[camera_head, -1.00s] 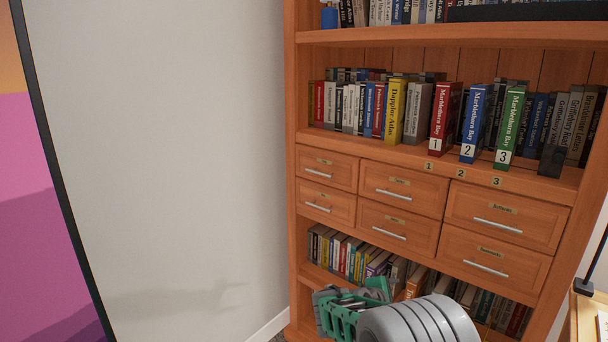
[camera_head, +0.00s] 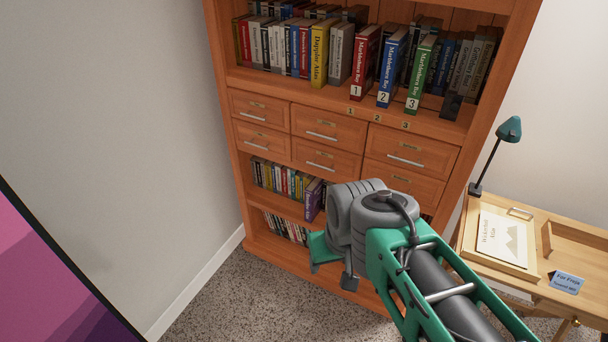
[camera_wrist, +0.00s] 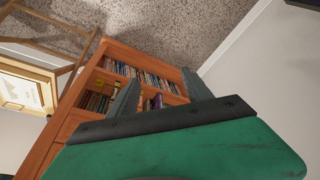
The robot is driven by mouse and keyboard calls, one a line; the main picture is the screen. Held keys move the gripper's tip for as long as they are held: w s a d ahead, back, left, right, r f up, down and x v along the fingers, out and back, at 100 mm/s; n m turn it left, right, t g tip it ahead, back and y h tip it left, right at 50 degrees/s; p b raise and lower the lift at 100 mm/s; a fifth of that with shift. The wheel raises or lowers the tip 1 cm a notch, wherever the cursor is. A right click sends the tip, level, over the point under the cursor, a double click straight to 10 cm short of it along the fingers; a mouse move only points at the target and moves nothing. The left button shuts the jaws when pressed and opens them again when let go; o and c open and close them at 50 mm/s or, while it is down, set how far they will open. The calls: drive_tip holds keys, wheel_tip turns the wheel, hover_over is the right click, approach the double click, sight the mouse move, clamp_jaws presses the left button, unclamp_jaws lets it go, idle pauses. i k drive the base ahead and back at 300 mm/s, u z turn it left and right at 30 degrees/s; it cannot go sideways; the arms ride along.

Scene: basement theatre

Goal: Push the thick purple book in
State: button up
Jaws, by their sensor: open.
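The thick purple book (camera_head: 314,200) stands on the shelf below the drawers, at the right end of the visible row. It sticks out past the books to its left. In the wrist view the purple book (camera_wrist: 158,101) shows between the two fingers, at a distance. My gripper (camera_head: 331,266) is in front of the lower bookcase, apart from the book. In the wrist view my gripper (camera_wrist: 160,80) has its fingers spread with nothing between them. My arm hides the shelf to the right of the book in the head view.
The wooden bookcase (camera_head: 225,110) has drawers (camera_head: 320,135) above that shelf and another row of books (camera_head: 285,228) below it. A desk (camera_head: 575,240) with a green lamp (camera_head: 509,130) stands at the right. Carpet (camera_head: 235,300) in front is clear.

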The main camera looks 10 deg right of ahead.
sight(313, 193)
drive_tip(key=z, duration=0.2)
drive_tip(key=k, duration=0.4)
drive_tip(key=u, duration=1.4)
drive_tip(key=i, duration=1.25)
drive_tip(key=z, duration=0.35)
